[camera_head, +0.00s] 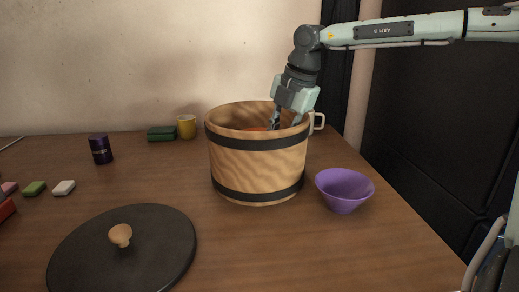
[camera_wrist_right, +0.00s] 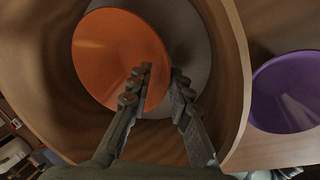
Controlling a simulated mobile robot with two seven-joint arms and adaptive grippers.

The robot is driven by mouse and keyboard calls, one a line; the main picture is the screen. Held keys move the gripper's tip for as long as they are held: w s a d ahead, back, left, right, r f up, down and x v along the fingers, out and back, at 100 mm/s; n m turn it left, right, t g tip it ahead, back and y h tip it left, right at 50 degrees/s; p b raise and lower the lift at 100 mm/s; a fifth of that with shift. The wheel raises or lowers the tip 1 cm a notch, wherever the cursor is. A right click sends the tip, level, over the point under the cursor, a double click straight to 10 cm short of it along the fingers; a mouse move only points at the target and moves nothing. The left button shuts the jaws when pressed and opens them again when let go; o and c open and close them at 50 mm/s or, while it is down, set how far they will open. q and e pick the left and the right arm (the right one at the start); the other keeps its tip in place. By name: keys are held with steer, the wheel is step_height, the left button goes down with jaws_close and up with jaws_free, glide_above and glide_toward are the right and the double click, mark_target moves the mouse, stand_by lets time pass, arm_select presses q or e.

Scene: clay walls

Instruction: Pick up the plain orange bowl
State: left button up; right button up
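The plain orange bowl (camera_wrist_right: 115,55) lies inside a wooden bucket (camera_head: 258,165) with dark bands. In the head view only a sliver of orange (camera_head: 257,129) shows over the bucket's rim. My right gripper (camera_head: 274,122) reaches down into the bucket from above. In the right wrist view its two fingertips (camera_wrist_right: 162,75) stand on either side of the bowl's right edge, one over the bowl and one just outside it. A gap shows between the fingertips, so the gripper is open. My left gripper is not in view.
A purple bowl (camera_head: 344,188) stands close to the bucket's right, near the table edge. A dark lid (camera_head: 165,245) with a wooden knob lies front left. A pale mug (camera_head: 318,121) stands behind the bucket; a yellow cup (camera_head: 186,127) and a dark purple can (camera_head: 100,149) stand left.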

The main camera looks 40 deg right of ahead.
steer(key=shift+f, duration=0.15)
steer(key=c, duration=0.4)
jaws_close()
